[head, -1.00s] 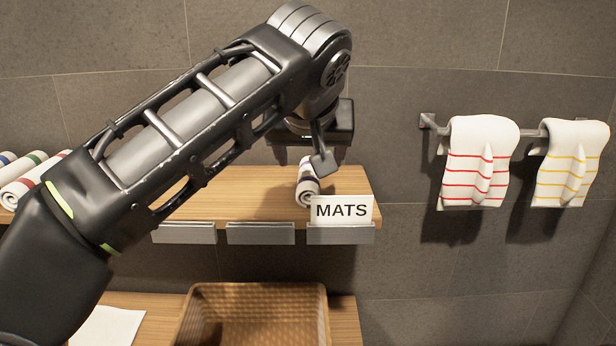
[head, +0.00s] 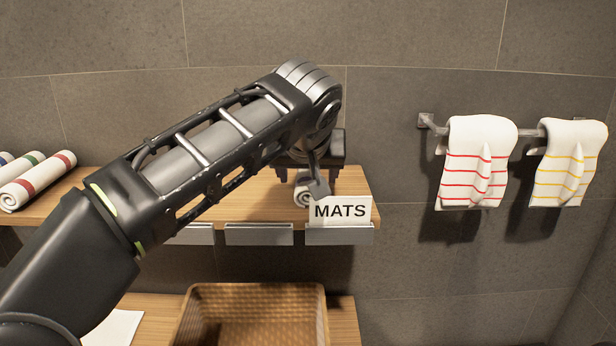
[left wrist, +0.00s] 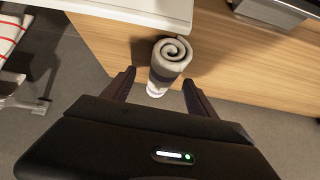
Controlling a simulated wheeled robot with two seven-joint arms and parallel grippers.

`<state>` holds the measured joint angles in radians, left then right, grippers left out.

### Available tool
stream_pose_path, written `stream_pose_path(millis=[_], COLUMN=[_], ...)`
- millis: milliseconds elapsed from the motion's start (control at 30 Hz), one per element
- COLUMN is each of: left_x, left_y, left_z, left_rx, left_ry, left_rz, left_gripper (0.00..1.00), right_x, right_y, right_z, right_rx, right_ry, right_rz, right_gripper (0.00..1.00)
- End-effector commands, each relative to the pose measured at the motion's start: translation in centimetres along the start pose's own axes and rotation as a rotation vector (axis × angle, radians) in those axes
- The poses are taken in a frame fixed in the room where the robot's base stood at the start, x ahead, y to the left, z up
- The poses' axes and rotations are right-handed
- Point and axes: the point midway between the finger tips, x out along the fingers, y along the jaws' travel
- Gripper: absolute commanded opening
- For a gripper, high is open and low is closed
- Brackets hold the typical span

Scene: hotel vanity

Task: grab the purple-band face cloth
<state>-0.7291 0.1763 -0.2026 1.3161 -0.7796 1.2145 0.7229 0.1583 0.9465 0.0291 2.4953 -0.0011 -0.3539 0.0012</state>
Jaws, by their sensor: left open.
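A rolled white face cloth (head: 301,195) lies on the upper wooden shelf behind the MATS sign, mostly hidden by my left gripper in the head view. In the left wrist view the roll (left wrist: 171,54) shows its spiral end and a dark, purplish-grey band. My left gripper (head: 306,180) is over the cloth from above. In the left wrist view its two fingers (left wrist: 158,88) are apart, one on each side of the roll, with gaps still visible. My right gripper is not in view.
The MATS sign (head: 340,211) stands at the shelf's front right edge, close to the gripper. Several rolled towels (head: 38,182) lie at the left of the shelf (head: 245,205). A wicker basket (head: 250,290) stands below. Striped towels (head: 478,165) hang at right.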

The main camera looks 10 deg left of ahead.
Motion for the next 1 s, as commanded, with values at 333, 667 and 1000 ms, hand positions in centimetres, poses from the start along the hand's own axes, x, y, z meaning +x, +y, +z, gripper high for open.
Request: stream_pose_path(millis=[333, 667, 1000], left_x=[0.63, 0.61, 0.6], left_y=[0.0, 0.01, 0.01], left_z=[0.02, 0.02, 0.02], left_rx=[-0.001, 0.0, 0.0], left_ry=[0.0, 0.0, 0.0], left_rz=[0.001, 0.0, 0.0], left_gripper=[0.67, 0.67, 0.39], right_x=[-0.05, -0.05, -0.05], right_y=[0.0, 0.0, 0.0], right_z=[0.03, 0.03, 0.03], right_rx=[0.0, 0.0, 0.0], right_ry=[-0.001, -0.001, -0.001], right_rz=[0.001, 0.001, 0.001], right_gripper=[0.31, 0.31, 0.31])
